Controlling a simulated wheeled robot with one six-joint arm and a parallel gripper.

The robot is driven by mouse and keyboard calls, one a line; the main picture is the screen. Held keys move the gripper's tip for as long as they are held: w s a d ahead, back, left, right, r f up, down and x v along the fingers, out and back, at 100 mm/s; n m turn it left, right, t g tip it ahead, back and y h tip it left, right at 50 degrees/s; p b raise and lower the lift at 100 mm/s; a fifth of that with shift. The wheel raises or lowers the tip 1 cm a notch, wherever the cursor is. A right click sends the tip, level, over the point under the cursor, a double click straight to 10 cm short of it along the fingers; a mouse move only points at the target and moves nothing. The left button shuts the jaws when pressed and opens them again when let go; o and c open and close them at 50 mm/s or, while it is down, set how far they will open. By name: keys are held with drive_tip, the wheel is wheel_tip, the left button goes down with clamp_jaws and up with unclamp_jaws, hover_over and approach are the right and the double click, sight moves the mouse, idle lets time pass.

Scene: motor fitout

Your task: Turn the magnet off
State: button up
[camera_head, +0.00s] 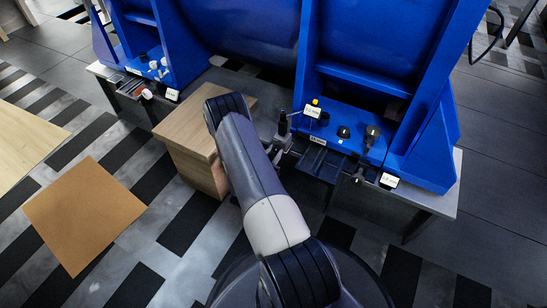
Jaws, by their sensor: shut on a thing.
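My gripper (281,146) is at the front of the right-hand blue fixture (350,128), near its left end. It looks shut on a small dark upright part (283,123), perhaps a handle. The contact is small and partly hidden by my arm. I cannot tell for certain which part is the magnet or its switch. A dark round knob (372,132) and a small black knob (343,132) stand on the fixture's blue ledge to the right of my gripper.
A wooden box (188,134) stands close left of my gripper, partly behind my arm. A dark open tray (318,165) and a grey bench edge (420,195) lie below the fixture. A second blue fixture (150,45) stands at upper left. The lower-left floor is open around a brown mat (82,214).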

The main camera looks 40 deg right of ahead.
drive_tip(key=shift+m+b, duration=1.45)
drive_tip(key=shift+m, duration=0.85)
drive_tip(key=o, duration=1)
drive_tip(key=shift+a, duration=0.1)
drive_tip(key=p+v, duration=0.2)
drive_tip(key=v, duration=0.8)
drive_tip(key=shift+s+a, duration=0.2)
drive_tip(key=shift+a, duration=0.05)
drive_tip(key=shift+d+f, duration=0.1)
